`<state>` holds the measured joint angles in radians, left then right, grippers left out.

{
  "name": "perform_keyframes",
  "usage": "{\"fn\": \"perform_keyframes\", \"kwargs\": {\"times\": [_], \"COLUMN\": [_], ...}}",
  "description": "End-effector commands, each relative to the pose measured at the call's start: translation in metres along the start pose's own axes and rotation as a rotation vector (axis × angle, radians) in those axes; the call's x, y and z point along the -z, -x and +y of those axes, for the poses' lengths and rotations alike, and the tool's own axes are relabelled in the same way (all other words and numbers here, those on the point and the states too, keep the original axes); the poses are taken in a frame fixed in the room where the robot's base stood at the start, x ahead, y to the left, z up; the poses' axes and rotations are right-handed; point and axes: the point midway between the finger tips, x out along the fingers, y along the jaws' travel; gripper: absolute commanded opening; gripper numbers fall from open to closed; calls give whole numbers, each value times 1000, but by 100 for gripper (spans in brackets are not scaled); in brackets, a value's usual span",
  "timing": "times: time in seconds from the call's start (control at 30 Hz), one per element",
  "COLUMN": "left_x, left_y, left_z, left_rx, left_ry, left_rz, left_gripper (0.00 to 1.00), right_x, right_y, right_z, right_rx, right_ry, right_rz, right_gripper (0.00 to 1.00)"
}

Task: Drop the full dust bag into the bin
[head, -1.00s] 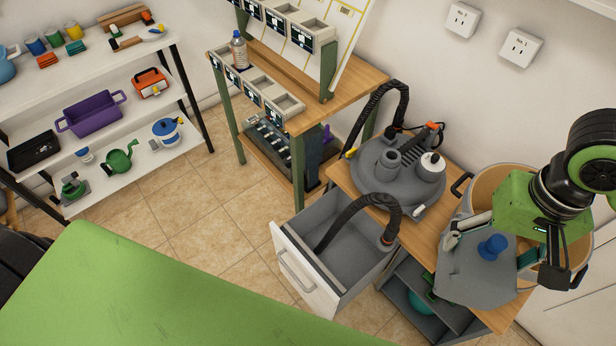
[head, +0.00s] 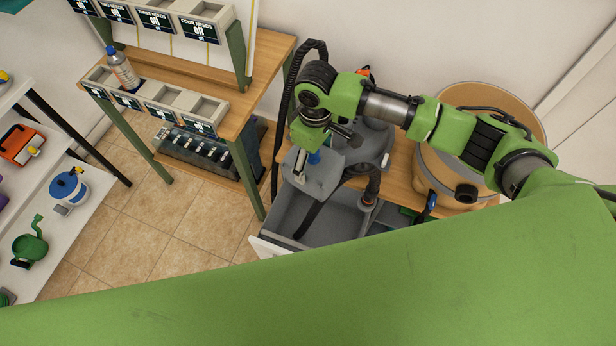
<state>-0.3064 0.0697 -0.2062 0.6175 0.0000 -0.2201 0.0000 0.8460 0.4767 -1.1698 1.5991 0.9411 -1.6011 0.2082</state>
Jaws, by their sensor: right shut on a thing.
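The grey dust bag (head: 325,179) has a blue cap (head: 314,157) and hangs from my right gripper (head: 301,170), which is shut on its upper edge. The bag is over the back part of an open grey pull-out box with a pale front (head: 355,225). This box looks like the bin, though no label shows. My arm hides part of the bag's surroundings. The gap between bag and box is hard to judge. My left gripper is not in view.
A dark hose (head: 323,205) curves into the open box. The grey vacuum head (head: 375,145) sits on the wooden top behind the bag. A large tan drum (head: 490,105) stands to the right. A green-legged rack (head: 245,175) stands close on the left.

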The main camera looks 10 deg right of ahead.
Motion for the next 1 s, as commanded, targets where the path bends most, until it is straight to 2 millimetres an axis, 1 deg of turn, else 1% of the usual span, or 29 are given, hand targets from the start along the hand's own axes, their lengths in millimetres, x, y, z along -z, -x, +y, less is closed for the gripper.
{"fn": "perform_keyframes", "kwargs": {"times": [0.03, 0.1, 0.2, 0.3, 0.47, 0.57, 1.0], "left_x": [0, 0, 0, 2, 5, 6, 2], "left_y": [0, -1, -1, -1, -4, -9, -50], "left_z": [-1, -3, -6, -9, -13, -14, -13], "left_rx": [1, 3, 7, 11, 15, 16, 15], "left_ry": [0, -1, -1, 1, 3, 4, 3], "left_rz": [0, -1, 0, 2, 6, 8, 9], "left_gripper": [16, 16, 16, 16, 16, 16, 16], "right_x": [2, 5, 6, 6, 6, 6, 6], "right_y": [-20, -41, -65, -79, -90, -94, -131], "right_z": [-4, -7, -11, -14, -14, -14, -14], "right_rx": [6, 4, 4, 2, -2, -2, -1], "right_ry": [56, 137, 228, 289, 328, 329, 327], "right_rz": [-3, -2, 0, 1, 4, 4, 4], "right_gripper": [41, 41, 41, 41, 41, 41, 41]}}
